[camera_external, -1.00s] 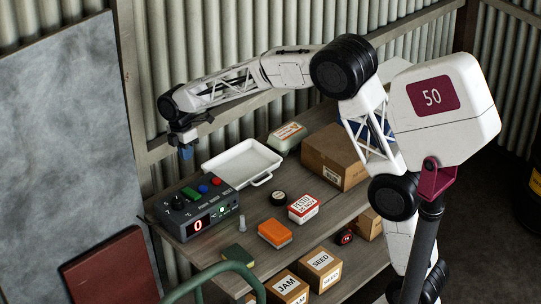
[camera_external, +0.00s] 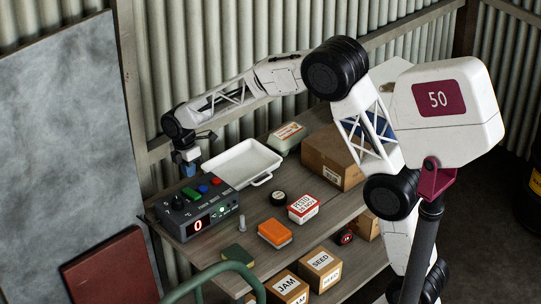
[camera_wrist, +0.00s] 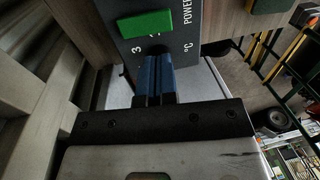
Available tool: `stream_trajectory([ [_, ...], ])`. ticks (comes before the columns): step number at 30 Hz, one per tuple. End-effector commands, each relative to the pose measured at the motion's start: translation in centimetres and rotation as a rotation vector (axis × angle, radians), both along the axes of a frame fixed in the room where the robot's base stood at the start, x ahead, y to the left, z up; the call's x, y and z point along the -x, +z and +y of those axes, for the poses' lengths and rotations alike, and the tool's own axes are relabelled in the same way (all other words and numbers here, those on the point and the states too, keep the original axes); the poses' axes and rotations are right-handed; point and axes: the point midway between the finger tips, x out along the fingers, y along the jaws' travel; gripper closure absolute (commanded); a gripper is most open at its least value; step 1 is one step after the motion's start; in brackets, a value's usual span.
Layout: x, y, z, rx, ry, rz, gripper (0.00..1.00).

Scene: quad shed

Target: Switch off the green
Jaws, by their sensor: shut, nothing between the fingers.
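The green switch (camera_external: 190,193) is a raised green block on top of a dark grey control box (camera_external: 180,222), which has a lit red "0" on its front. In the wrist view the green switch (camera_wrist: 147,24) lies just beyond my fingertips, a little left of them. My gripper (camera_external: 187,170) hangs above the back of the box, its blue fingers pointing down. In the wrist view the fingers of my gripper (camera_wrist: 155,60) are together and empty, over printed figures and "°C". I cannot tell the gap between fingertips and box.
A blue button (camera_external: 203,189), a red button (camera_external: 216,181) and a black knob (camera_external: 178,203) share the box top. A white tray (camera_external: 238,160) stands close behind. An orange block (camera_external: 275,233), a small grey weight (camera_external: 242,223) and a red-white box (camera_external: 303,208) are on the shelf.

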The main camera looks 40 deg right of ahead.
Motion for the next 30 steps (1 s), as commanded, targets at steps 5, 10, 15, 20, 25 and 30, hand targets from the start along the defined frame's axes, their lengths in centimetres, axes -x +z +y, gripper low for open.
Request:
stream_trajectory([
  [5, 0.4, -2.8, 0.0, 0.000, 0.000, 0.002, 1.00],
  [10, 0.7, -5.2, 0.0, 0.000, 0.000, 0.002, 1.00],
  [15, 1.0, -6.7, 0.0, 0.000, 0.000, 0.002, 1.00],
  [20, 1.1, -7.5, 0.0, 0.000, 0.000, 0.000, 1.00],
  [25, 1.1, -7.6, 0.0, 0.000, 0.000, -0.001, 1.00],
  [30, 1.1, -7.6, 0.0, 0.000, 0.000, 0.000, 1.00],
])
